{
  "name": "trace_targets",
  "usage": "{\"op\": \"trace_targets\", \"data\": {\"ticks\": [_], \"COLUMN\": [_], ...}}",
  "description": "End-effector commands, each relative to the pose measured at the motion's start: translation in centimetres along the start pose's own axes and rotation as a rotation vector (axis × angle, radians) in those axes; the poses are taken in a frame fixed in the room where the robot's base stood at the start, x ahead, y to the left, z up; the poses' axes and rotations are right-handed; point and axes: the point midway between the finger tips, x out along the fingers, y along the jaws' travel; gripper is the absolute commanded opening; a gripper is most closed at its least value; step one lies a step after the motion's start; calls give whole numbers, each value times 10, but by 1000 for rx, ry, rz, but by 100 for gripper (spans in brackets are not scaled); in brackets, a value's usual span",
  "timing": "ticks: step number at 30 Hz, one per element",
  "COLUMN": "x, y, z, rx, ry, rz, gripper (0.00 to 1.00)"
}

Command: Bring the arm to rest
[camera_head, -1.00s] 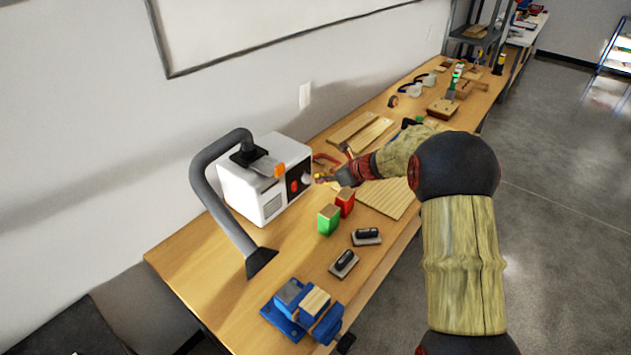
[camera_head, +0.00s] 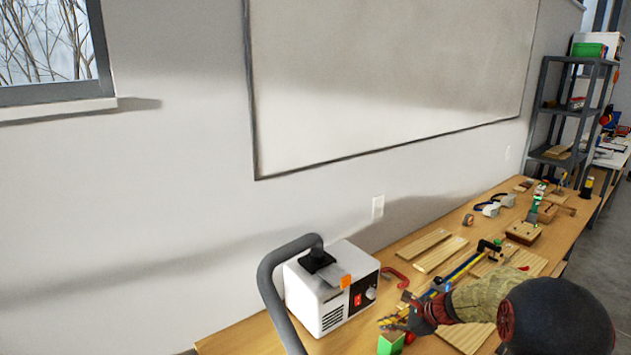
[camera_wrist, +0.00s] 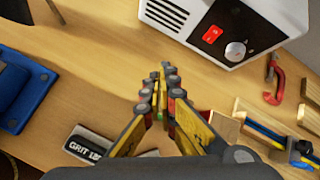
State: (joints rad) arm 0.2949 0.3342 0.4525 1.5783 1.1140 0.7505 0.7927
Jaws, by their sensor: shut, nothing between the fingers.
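My gripper (camera_head: 388,322) is above the workbench, in front of the white machine's right end in the head view. In the wrist view my gripper's yellow and grey fingers (camera_wrist: 164,68) are closed together, with nothing held between them. The tips are over bare wood, a little below the white machine (camera_wrist: 225,25) in that picture. My arm reaches in from the lower right of the head view, and its lower part is out of the picture.
The white machine (camera_head: 318,308) has a grey hose (camera_head: 273,290). A green block (camera_head: 390,343), bar clamp (camera_head: 462,268) and boards (camera_head: 440,255) lie near my gripper.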

Motion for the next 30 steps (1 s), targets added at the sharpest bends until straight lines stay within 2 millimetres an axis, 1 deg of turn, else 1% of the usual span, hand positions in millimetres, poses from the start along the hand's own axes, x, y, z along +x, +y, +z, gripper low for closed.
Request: {"op": "trace_targets", "data": {"ticks": [1, 3, 5, 6, 8, 9, 11, 12, 18, 24, 30], "x": [-10, -24, -39, -49, -66, -78, -98, -112, -180, -239, -286], "y": [17, 44, 68, 82, 103, 117, 138, 152, 217, 267, 302], "z": [1, 2, 4, 8, 12, 15, 20, 23, 32, 35, 40], "rx": [-104, -260, -399, -487, -619, -707, -841, -930, -1341, -1653, -1854], "ry": [20, 46, 66, 77, 92, 102, 118, 128, 190, 274, 391], "rz": [37, 97, 148, 180, 227, 256, 302, 333, 468, 557, 562], "gripper": [0, 0, 0, 0, 0, 0, 0, 0, 0, 0, 0]}}
